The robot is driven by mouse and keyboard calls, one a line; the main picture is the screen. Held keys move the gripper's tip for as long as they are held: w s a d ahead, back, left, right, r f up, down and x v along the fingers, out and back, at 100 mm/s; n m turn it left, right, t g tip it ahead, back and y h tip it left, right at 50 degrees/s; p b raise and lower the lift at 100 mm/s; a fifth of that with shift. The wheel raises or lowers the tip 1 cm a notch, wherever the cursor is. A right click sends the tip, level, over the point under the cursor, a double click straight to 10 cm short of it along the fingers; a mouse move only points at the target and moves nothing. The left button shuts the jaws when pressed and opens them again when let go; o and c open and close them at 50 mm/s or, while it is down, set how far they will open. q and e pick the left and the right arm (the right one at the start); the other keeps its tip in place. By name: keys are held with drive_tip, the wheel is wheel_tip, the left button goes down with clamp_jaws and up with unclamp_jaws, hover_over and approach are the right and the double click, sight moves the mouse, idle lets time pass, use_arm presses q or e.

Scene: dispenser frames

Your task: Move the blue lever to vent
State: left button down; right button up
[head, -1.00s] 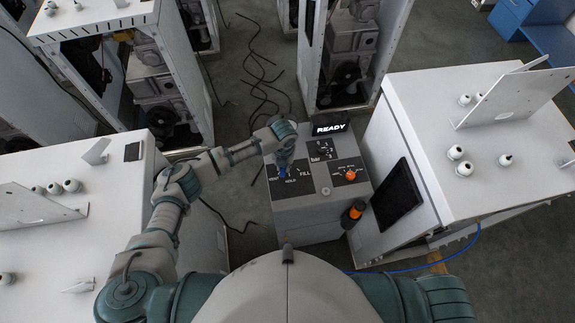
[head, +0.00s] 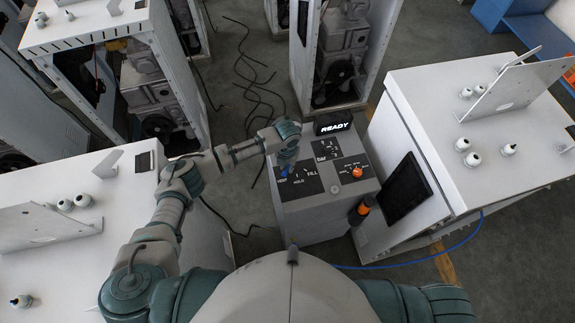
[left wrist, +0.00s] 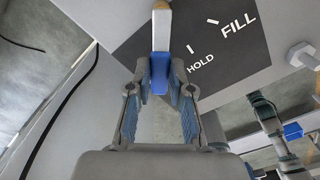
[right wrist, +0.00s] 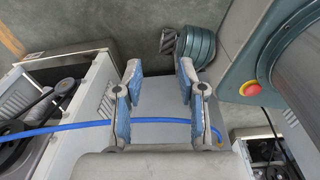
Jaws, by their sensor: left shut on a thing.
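The blue lever (head: 285,170) is on the dark panel (head: 312,186) on top of the grey dispenser box, beside the VENT label, which my gripper partly covers. My left gripper (head: 286,160) reaches down onto it from the left. In the left wrist view the gripper (left wrist: 160,75) is shut on the blue lever (left wrist: 160,84), with a finger on each side. The lever's pale tip points up the picture, left of the HOLD mark and away from FILL. VENT is hidden there. My right gripper (right wrist: 160,70) is open and empty in the right wrist view.
A READY display (head: 332,122) stands at the back of the box, with a bar gauge panel (head: 326,149) and an orange knob (head: 357,172) near it. White cabinets (head: 470,180) flank the box. A blue hose (head: 430,254) and black cables (head: 250,85) lie around.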

use_arm(q)
drive_tip(key=shift+a, duration=0.1)
drive_tip(key=c, duration=1)
unclamp_jaws()
drive_tip(key=shift+c, duration=0.2)
drive_tip(key=shift+w+r, duration=0.1)
drive_tip(key=shift+r, duration=0.15)
wheel_tip(320, 180, up, 11)
drive_tip(key=shift+r, duration=0.2)
use_arm(e)
drive_tip(key=shift+a, duration=0.25)
